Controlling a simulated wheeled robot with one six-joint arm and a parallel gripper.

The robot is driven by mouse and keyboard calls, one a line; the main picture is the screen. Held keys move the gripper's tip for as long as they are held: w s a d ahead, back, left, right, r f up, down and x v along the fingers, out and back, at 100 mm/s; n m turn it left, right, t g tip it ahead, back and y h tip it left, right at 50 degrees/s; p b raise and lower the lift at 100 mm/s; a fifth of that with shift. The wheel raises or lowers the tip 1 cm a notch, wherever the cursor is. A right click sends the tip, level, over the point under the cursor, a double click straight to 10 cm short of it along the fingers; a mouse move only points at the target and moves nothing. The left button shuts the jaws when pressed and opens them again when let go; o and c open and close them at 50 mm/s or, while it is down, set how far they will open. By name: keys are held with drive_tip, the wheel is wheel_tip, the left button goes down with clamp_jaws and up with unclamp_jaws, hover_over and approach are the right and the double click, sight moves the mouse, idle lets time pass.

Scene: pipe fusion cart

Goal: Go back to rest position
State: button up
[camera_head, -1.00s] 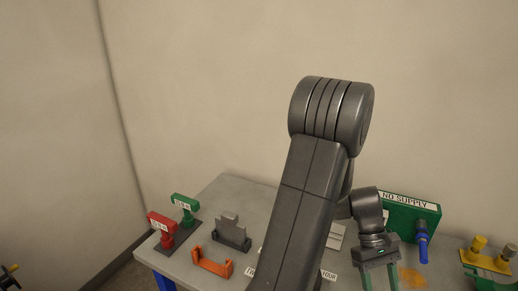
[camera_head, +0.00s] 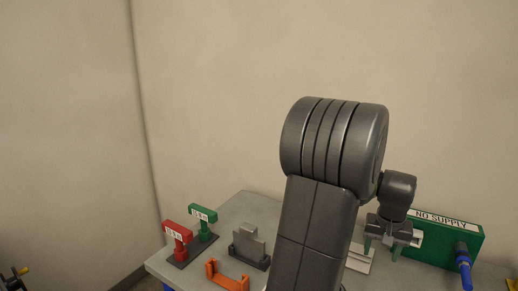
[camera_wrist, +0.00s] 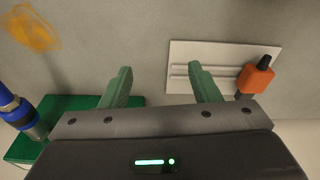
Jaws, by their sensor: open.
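My gripper (camera_head: 381,248) is open and empty, with its two green fingers apart. In the head view it hangs at the right behind my arm, left of the green NO SUPPLY box (camera_head: 430,248). In the wrist view the open fingers of my gripper (camera_wrist: 160,70) point over the grey table top (camera_wrist: 110,35), with nothing between them. A white plate (camera_wrist: 220,57) with grooves lies beyond the right finger. My forearm hides the middle of the table in the head view.
A blue valve (camera_head: 463,262) is on the green box. Red (camera_head: 177,240) and green (camera_head: 203,224) labelled stands, a grey block (camera_head: 251,245) and an orange bracket (camera_head: 228,279) stand at left. An orange piece with a black tip (camera_wrist: 257,77) is by the plate.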

drive_tip(key=shift+m+t+h, duration=0.5)
drive_tip(key=shift+m+t, duration=0.1)
drive_tip(key=shift+t, duration=0.2)
drive_tip(key=shift+w+a+r+b, duration=0.15)
drive_tip(key=shift+w+r+b, duration=0.2)
drive_tip(key=shift+w, duration=0.45)
drive_tip(key=shift+w+a+r+b, duration=0.2)
drive_tip(key=shift+w+r, duration=0.2)
drive_tip(key=shift+w, duration=0.4)
drive_tip(key=shift+w+a+r+b, duration=0.15)
drive_tip(key=shift+w+r+b, duration=0.2)
drive_tip(key=shift+w, duration=0.45)
drive_tip(key=shift+s+r, duration=0.1)
drive_tip(key=shift+s, duration=0.05)
